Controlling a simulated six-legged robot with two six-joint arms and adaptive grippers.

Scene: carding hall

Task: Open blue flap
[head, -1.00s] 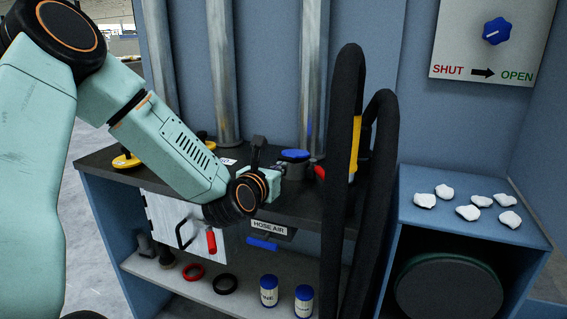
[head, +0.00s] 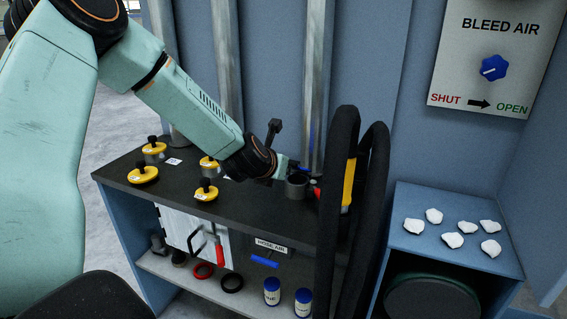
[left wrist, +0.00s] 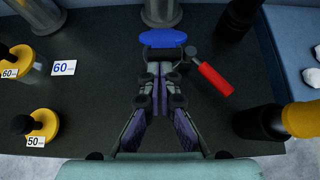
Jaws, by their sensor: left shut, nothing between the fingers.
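The blue flap (left wrist: 163,37) shows in the left wrist view as a narrow oval just beyond my left fingertips. My left gripper (left wrist: 162,70) is shut and empty, pointing at the near side of the flap; contact cannot be told. In the head view the left gripper (head: 284,172) is beside the pipe end. A red handle (left wrist: 212,78) sticks out to the right of it. My right gripper is out of view.
Yellow knobbed weights (head: 143,174) stand on the dark bench top (head: 240,205) at left. Thick black hoses (head: 340,200) rise close on the right. A blue box (head: 400,255) bears several white tufts. A blue knob (head: 493,67) is on the wall panel.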

